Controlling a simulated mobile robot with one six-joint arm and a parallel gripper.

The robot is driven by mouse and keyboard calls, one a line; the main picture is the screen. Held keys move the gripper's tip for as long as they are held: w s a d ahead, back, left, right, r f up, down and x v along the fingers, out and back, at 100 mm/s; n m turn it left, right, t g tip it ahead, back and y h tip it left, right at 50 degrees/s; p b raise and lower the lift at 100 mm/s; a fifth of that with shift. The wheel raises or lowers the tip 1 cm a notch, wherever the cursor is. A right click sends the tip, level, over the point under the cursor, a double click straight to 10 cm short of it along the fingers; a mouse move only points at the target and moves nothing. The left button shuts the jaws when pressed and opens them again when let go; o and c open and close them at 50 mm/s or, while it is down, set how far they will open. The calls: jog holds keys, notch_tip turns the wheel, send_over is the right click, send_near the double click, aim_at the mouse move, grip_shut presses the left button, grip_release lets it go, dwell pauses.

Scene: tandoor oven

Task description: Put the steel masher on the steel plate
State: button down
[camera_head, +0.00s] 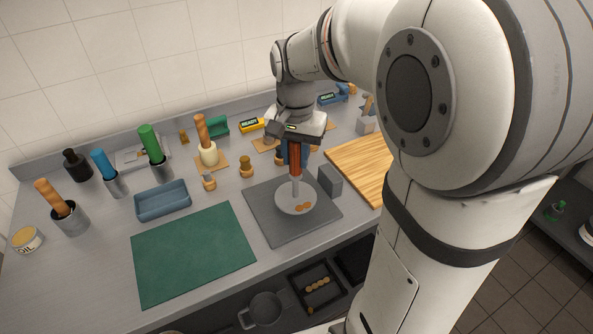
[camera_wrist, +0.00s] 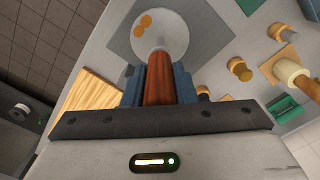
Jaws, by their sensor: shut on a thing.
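The steel masher has a brown-orange handle (camera_head: 295,161) and a grey steel shaft (camera_head: 296,188). My gripper (camera_head: 292,156) is shut on the handle and holds the masher upright. The handle also shows between the blue fingers (camera_wrist: 158,85) in the wrist view. The round steel plate (camera_head: 288,207) lies below the masher, with small orange-brown pieces on it. The plate also shows at the top of the wrist view (camera_wrist: 177,27). The masher's lower end appears over the plate; I cannot tell whether it touches.
The plate lies on a dark grey square mat (camera_head: 268,226). A grey block (camera_head: 330,180) stands close to its right. A wooden board (camera_head: 365,165) lies farther right, a green mat (camera_head: 192,252) and a blue tray (camera_head: 162,201) to the left. Several handled tools stand in holders along the back.

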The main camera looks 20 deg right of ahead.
aim_at(296, 170)
jog(key=shift+f, duration=2.15)
jog(key=c, duration=1.2)
grip_release()
jog(key=shift+s+f, duration=0.1)
jog(key=shift+o, duration=0.2)
